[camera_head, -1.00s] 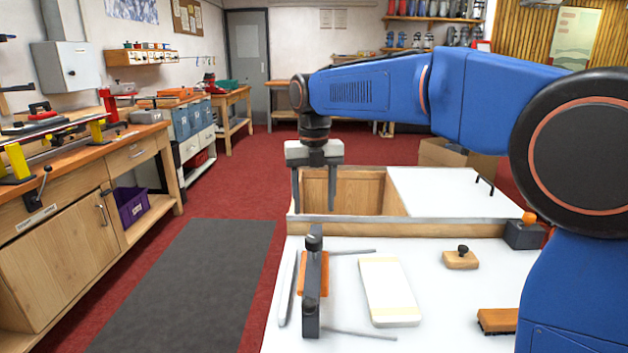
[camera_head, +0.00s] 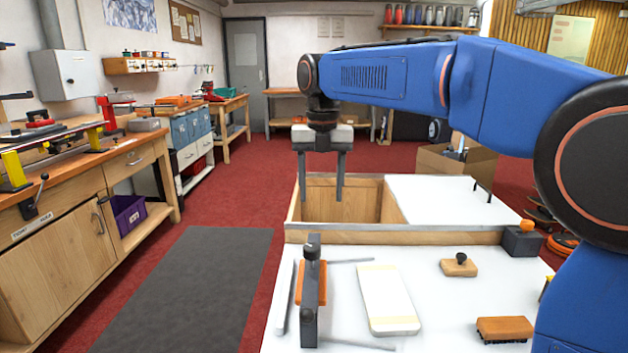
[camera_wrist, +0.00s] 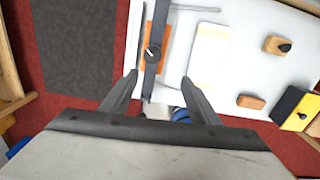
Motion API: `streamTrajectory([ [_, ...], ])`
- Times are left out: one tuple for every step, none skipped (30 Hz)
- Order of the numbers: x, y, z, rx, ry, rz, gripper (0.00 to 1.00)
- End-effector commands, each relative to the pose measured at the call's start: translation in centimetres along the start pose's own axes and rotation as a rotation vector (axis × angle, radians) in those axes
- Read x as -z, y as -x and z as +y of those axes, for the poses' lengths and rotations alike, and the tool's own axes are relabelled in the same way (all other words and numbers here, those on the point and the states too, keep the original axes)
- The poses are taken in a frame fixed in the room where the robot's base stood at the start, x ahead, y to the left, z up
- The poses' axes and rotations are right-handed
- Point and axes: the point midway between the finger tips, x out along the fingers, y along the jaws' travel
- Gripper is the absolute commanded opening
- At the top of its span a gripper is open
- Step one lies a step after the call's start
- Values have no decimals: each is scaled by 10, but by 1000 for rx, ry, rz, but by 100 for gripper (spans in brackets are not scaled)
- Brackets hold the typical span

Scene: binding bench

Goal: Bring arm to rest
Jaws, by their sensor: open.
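My blue arm (camera_head: 400,85) reaches across the upper right of the head view with its elbow bent. My gripper (camera_head: 321,190) hangs from its end, fingers pointing down, over the open wooden bin at the far end of the white bench top. The two grey fingers are apart with nothing between them. In the wrist view my gripper (camera_wrist: 158,85) also shows open and empty, with the bench top beyond the fingertips.
On the white top (camera_head: 440,315) lie a dark clamp bar with an orange block (camera_head: 313,285), a cream-white slab (camera_head: 388,300), a knobbed wooden block (camera_head: 458,265) and a brown brush-like block (camera_head: 505,328). The open bin (camera_head: 350,200) stands behind. Grey mat and red floor at left are clear.

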Motion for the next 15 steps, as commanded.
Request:
streamTrajectory([
  [8, 2, -14, -6, -81, -12, 56],
  [12, 1, -22, -9, -139, -17, 56],
  [18, 1, -34, -15, -224, -27, 56],
  [23, 0, -42, -20, -288, -34, 56],
  [28, -1, -50, -25, -353, -40, 56],
  [35, -2, -61, -33, -440, -49, 56],
  [41, -4, -69, -38, -504, -54, 56],
  [46, -5, -77, -45, -569, -61, 56],
  [54, -7, -87, -54, -654, -68, 56],
  [60, -9, -95, -61, -719, -73, 56],
  [65, -11, -102, -68, -784, -79, 56],
  [74, -13, -112, -79, -869, -85, 56],
  [79, -16, -119, -87, -934, -90, 56],
  [86, -18, -126, -95, -998, -94, 56],
  [94, -22, -135, -108, -1084, -100, 56],
])
